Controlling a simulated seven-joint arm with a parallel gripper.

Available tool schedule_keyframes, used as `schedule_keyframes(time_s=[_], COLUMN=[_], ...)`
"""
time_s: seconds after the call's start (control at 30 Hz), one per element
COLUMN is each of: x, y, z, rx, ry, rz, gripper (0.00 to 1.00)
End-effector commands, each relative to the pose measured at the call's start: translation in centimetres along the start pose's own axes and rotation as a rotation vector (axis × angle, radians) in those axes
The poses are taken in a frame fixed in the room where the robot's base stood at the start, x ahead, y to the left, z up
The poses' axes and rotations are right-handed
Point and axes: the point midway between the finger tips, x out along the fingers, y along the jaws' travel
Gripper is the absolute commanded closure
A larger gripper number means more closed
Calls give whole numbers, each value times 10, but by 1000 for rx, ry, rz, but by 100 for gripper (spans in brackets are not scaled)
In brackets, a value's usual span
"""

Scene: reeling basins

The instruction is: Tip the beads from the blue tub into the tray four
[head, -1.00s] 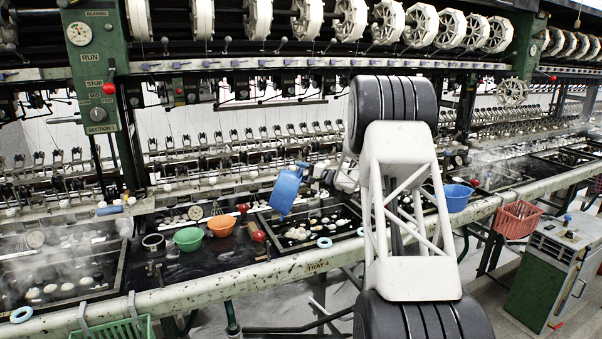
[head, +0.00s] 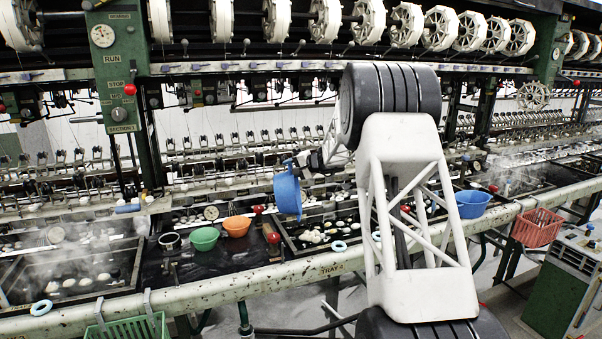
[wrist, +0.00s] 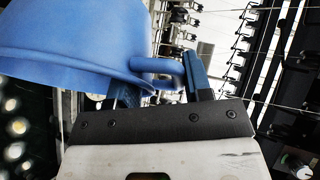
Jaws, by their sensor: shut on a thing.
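My gripper (head: 304,168) is shut on the tub's handle, at the tub's upper right. In the wrist view the tub (wrist: 70,40) fills the upper left, and its handle lies between the fingers of my gripper (wrist: 165,78). The tub's inside is hidden in both views. I see no beads falling. White lumps lie in the tray.
Green (head: 204,238) and orange (head: 236,226) bowls stand left of the tray. A second blue bowl (head: 472,203) stands right of my arm. A steaming tray (head: 75,280) is at far left. Pale blue rings lie by the front rail. The machine's spindle row is close behind the tub.

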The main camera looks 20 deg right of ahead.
Motion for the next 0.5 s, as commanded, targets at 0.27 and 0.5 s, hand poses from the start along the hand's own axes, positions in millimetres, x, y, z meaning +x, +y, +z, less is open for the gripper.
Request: schedule_keyframes(time_s=[0.27,0.5], x=[6,6], y=[-8,-8], z=[1,1], rx=[-35,-35], ry=[16,15], rz=[53,52], gripper=[92,92])
